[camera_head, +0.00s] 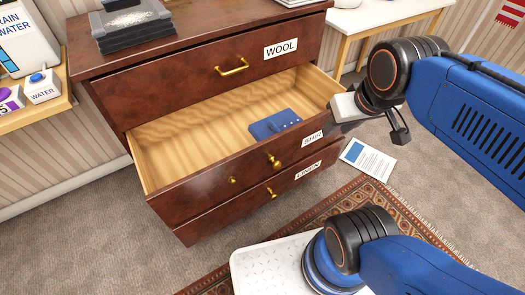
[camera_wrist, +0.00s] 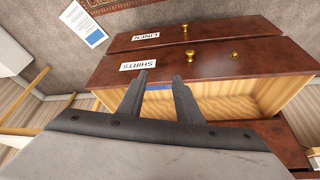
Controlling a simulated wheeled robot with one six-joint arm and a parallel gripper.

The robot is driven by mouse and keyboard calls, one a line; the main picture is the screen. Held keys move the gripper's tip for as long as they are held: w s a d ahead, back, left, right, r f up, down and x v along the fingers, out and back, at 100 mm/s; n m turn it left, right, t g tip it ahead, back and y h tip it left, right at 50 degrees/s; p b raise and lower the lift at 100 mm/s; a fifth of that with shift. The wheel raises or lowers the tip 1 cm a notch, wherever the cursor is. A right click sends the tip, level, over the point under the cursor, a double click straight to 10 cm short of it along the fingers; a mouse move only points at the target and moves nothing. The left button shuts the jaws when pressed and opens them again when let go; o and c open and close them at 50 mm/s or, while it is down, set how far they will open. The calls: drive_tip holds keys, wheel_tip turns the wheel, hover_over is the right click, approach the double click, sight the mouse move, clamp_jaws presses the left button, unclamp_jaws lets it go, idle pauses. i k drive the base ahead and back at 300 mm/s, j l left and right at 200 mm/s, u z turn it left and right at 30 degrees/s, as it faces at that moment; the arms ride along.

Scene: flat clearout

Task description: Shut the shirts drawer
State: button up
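The shirts drawer (camera_head: 215,168) is the middle drawer of a dark red-brown chest and stands pulled well out. Its label is partly hidden behind my gripper in the head view, but reads SHIRTS in the wrist view (camera_wrist: 139,66). A folded blue cloth item (camera_head: 274,124) lies inside towards the right. The front has brass knobs (camera_wrist: 190,55). My gripper (camera_wrist: 160,75) is at the right end of the drawer front, near the label. Its fingers are apart with nothing seen between them. I cannot tell whether they touch the drawer.
The WOOL drawer (camera_head: 205,88) above is shut. The LINEN drawer (camera_head: 240,213) below also appears pulled out. A patterned rug (camera_head: 390,210) and a paper sheet (camera_head: 368,159) lie on the carpet. A side table (camera_head: 385,15) stands behind right, a shelf (camera_head: 35,110) at left.

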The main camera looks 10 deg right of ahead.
sight(186, 160)
drive_tip(key=k+j, duration=0.8)
drive_tip(key=i+j+z, duration=0.05)
drive_tip(key=j, duration=0.05)
